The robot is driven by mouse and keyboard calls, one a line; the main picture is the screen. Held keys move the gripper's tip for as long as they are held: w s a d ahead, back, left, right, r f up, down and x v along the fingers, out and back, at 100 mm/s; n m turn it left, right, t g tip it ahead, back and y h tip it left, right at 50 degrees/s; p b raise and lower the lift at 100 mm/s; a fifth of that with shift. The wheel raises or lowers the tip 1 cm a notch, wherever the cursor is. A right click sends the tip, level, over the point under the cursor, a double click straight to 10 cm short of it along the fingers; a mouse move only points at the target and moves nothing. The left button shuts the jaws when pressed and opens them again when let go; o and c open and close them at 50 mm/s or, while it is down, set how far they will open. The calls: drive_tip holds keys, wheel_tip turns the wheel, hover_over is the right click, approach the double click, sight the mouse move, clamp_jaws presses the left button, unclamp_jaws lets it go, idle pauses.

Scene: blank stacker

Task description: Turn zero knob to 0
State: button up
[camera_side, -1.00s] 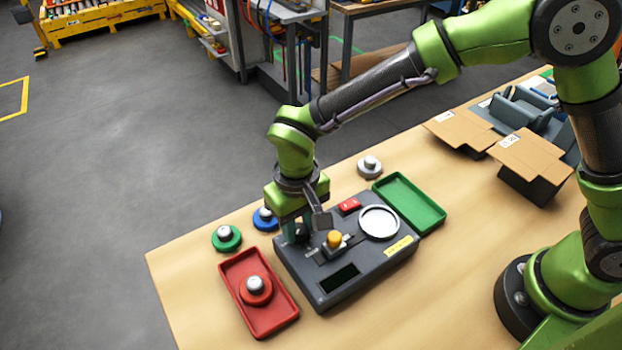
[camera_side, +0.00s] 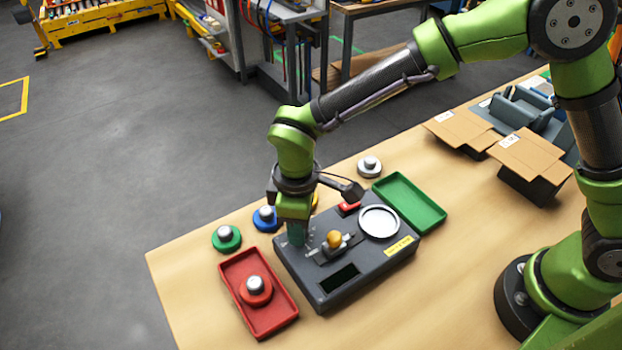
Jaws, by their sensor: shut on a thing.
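The dark grey weighing device (camera_side: 372,266) sits on the table with a round silver pan (camera_side: 379,222), a dark display (camera_side: 338,279), a red switch (camera_side: 348,208) and an orange knob on a slider (camera_side: 334,239). My gripper (camera_side: 297,236) points down at the device's back left corner, left of the orange knob. It is shut on the zero knob, which the fingers hide. I cannot read the knob's angle or any number on the display.
A red tray (camera_side: 276,321) holding a red weight (camera_side: 256,290) lies left of the device. Green (camera_side: 226,238), blue (camera_side: 265,218) and grey (camera_side: 369,167) weights stand behind. A yellow object (camera_side: 315,200) is partly hidden. An empty green tray (camera_side: 410,203) lies right.

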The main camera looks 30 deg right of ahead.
drive_tip(key=shift+n, duration=0.4)
drive_tip(key=o, duration=1)
drive_tip(key=shift+o, duration=0.2)
wheel_tip(320, 180, up, 17)
